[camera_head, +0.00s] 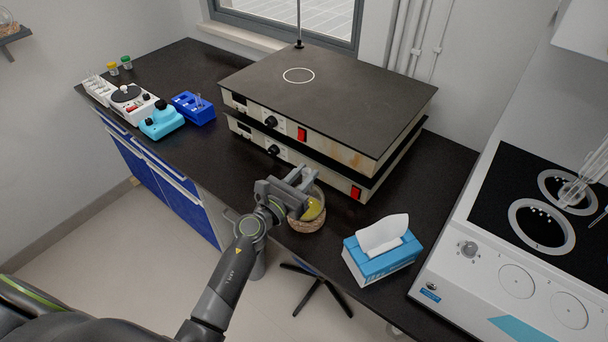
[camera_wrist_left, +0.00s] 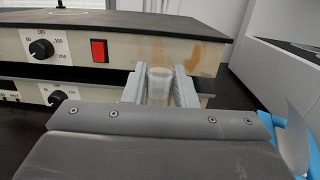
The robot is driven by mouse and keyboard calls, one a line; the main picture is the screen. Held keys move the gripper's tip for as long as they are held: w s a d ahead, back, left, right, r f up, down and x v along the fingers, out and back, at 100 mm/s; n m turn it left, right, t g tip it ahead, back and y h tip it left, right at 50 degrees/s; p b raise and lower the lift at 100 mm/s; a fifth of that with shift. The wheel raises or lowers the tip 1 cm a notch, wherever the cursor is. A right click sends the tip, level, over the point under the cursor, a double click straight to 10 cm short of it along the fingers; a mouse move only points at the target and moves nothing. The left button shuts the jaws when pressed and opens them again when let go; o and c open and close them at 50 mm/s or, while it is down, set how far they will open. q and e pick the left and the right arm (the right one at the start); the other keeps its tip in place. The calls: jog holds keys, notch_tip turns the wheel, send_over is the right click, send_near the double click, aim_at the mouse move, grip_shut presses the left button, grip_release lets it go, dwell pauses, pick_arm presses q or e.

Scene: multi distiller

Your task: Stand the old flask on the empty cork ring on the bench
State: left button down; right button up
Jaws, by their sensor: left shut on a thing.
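The old flask (camera_head: 314,209) is a round glass flask with yellow liquid in it, partly hidden behind my left gripper. My left gripper (camera_head: 303,180) is shut on the flask at its neck, and the glass neck (camera_wrist_left: 160,84) shows between the two fingers in the left wrist view. The cork ring (camera_head: 306,225) is brown and sits on the dark bench directly under the flask. The flask looks upright and at the ring, but I cannot tell whether its full weight rests on it. My right gripper is not in view.
Two stacked hotplates (camera_head: 350,100) stand just behind the gripper. A blue tissue box (camera_head: 381,262) is to the right on the bench (camera_head: 432,165). A white multi-position heater (camera_head: 530,250) stands farther right. Small lab devices and a blue rack (camera_head: 193,108) are at the far left.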

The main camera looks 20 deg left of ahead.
pick_arm(q)
jog(key=shift+f, duration=0.35)
dwell(0.4)
jog(key=c, duration=1.1)
grip_release()
jog(key=shift+s, duration=0.1)
jog(key=b+v, duration=0.4)
jog(key=v, duration=1.3)
jog(key=shift+b, duration=0.3)
jog(key=shift+s+a+f, duration=0.1)
